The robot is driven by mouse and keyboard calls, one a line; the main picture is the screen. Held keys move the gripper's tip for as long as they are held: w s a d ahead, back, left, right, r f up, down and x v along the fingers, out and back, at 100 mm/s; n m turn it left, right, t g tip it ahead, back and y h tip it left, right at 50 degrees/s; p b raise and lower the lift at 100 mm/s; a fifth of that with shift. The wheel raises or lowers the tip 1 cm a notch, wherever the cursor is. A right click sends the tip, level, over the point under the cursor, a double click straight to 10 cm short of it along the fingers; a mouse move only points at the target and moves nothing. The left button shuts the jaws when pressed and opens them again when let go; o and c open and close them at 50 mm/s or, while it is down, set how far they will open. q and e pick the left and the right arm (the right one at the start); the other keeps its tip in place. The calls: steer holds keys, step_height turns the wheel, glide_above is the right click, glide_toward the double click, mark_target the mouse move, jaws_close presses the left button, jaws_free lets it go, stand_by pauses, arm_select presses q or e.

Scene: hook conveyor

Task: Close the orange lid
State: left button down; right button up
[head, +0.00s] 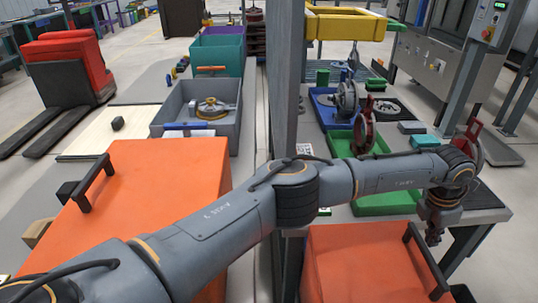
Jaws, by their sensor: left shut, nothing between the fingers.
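A large orange panel with a black handle (92,183) on its left edge, which looks like a lid (170,165), lies at the left. A second orange panel (350,265) at the bottom right has a black handle (428,262) on its right edge. I cannot tell from this view which one is the task's lid or how far either stands open. My left arm reaches across both panels from the lower left. My left gripper (433,236) points down, shut and empty, near the top of the right panel's handle. My right gripper is out of view.
A grey post (283,90) stands between the two sides. A grey bin (232,118) holds a round part. Blue (322,120) and green (385,204) trays stand on the right table. A red pallet truck (62,70) is at the far left.

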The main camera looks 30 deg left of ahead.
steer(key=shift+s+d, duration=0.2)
